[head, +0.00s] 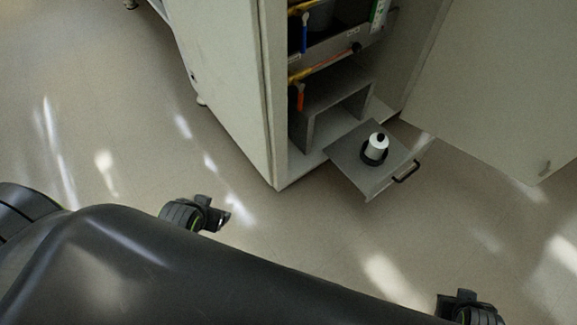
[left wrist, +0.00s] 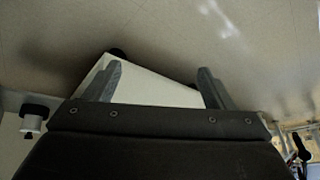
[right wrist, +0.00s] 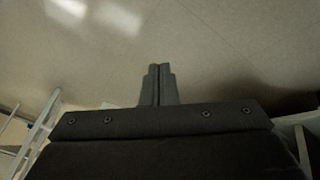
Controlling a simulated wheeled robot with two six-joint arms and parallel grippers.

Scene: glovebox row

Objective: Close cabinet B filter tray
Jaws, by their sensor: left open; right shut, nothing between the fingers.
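In the head view, the grey filter tray (head: 350,163) sticks out from the bottom of an open cabinet (head: 225,95). A black handle (head: 407,172) is on its front edge. A white bottle with a black cap (head: 377,146) stands upright on the tray in a dark round holder. My left gripper (left wrist: 159,68) is open in the left wrist view, with a pale panel beyond its fingers and nothing visibly held. My right gripper (right wrist: 159,67) is shut and empty in the right wrist view, above bare floor. I cannot clearly make out either gripper in the head view; neither wrist view shows the tray.
A large pale open door (head: 490,85) stands right of the tray. Above the tray are a grey shelf (head: 335,92) and pipes with a blue (head: 304,35) and an orange (head: 300,98) valve lever. The floor (head: 450,240) in front of the tray looks clear.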

